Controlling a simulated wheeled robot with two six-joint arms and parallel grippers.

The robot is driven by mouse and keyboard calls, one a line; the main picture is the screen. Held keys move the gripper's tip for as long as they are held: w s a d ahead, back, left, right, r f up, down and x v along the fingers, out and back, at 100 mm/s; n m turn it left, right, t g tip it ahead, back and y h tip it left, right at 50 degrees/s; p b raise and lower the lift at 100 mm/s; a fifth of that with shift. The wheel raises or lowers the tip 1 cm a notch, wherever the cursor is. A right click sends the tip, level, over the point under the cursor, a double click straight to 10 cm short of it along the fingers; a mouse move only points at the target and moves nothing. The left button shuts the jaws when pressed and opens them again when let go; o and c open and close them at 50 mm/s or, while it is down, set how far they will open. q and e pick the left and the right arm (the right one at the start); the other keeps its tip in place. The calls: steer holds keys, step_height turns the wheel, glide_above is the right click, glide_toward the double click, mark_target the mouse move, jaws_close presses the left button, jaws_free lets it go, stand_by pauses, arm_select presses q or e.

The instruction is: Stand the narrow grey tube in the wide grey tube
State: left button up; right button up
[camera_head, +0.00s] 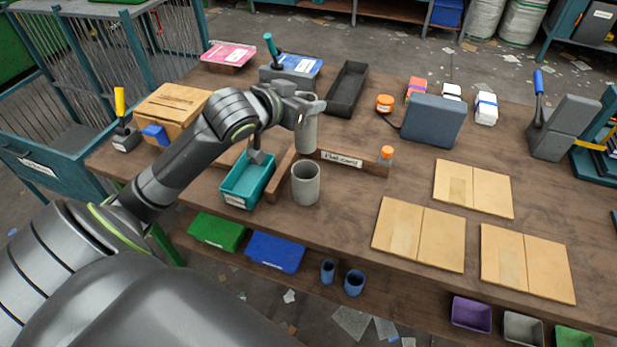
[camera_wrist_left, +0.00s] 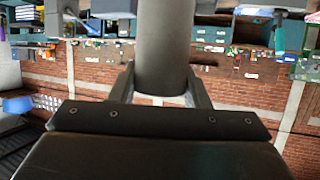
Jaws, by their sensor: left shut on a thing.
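The narrow grey tube (camera_head: 307,138) is upright in my left gripper (camera_head: 309,104), which is shut on its upper part. In the left wrist view the narrow tube (camera_wrist_left: 165,50) runs up between the two fingers of the left gripper (camera_wrist_left: 163,88). The wide grey tube (camera_head: 305,187) stands upright on the table with its open mouth up. The narrow tube's lower end shows just above the wide tube's far rim in the picture. I cannot tell whether it is over the mouth or behind it. My right gripper is not in view.
A teal bin (camera_head: 247,187) stands just left of the wide tube. A labelled wooden divider (camera_head: 345,161) runs close behind it, with a small orange-capped bottle (camera_head: 386,154) at its right end. Flat cardboard pieces (camera_head: 418,235) lie to the right. The table's front edge is near.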

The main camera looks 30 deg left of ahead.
arm_select(q)
step_height(320, 180, down, 17)
steer(key=shift+s+r+b, duration=0.1)
steer(key=shift+b, duration=0.35)
steer(key=shift+f, duration=0.35)
steer(key=o, duration=1.2)
steer(key=shift+r, duration=0.1)
steer(key=v, duration=1.2)
steer(key=shift+r, duration=0.3)
